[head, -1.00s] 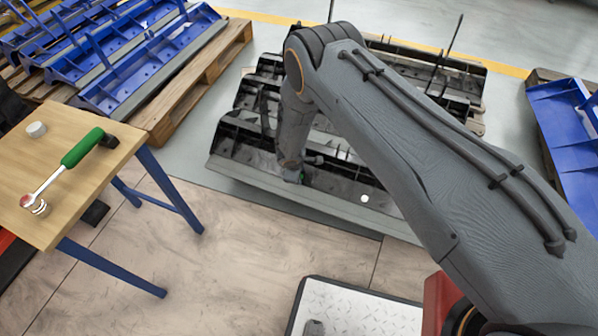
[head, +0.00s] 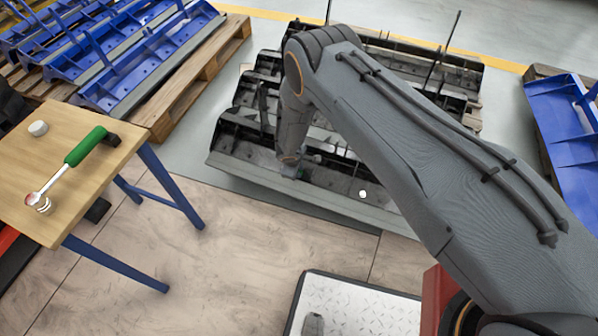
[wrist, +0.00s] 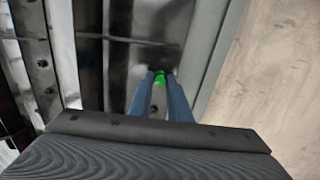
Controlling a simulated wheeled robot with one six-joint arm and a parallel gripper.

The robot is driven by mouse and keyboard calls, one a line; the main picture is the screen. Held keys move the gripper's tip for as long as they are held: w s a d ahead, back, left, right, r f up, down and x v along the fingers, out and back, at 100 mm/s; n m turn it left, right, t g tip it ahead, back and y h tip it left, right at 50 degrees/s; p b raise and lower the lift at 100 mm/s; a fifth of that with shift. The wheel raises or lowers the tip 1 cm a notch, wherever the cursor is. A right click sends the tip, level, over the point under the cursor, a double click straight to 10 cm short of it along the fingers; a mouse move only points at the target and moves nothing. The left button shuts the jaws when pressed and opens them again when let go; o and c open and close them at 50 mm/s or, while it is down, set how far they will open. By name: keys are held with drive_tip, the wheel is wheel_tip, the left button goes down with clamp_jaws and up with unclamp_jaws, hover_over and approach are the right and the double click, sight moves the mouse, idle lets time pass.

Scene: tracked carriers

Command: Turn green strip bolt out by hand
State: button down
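The green strip bolt (wrist: 159,79) shows in the wrist view as a small bright green head by the pale edge strip of a black carrier (head: 240,150). My gripper (wrist: 160,83) has its two blue-grey fingers on either side of the bolt. The green fills the gap between the fingertips, so they look shut on it. In the head view my gripper (head: 291,171) points down at the front part of the black carrier, and the bolt is hidden there.
A wooden table (head: 85,160) at left carries a green-handled ratchet tool (head: 85,147) and a small white round piece (head: 38,128). Blue carriers (head: 140,70) lie on a pallet (head: 205,80) at upper left. Another blue carrier (head: 565,130) is at right. Floor in front is clear.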

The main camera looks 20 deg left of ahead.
drive_tip(key=n+b, duration=0.2)
drive_tip(key=n, duration=0.2)
drive_tip(key=shift+w+f, duration=0.1)
drive_tip(key=n+b, duration=0.2)
drive_tip(key=n, duration=0.3)
drive_tip(key=shift+b, duration=0.3)
drive_tip(key=c, duration=1.6)
unclamp_jaws()
drive_tip(key=shift+p+v, duration=1.1)
drive_tip(key=shift+v, duration=2.95)
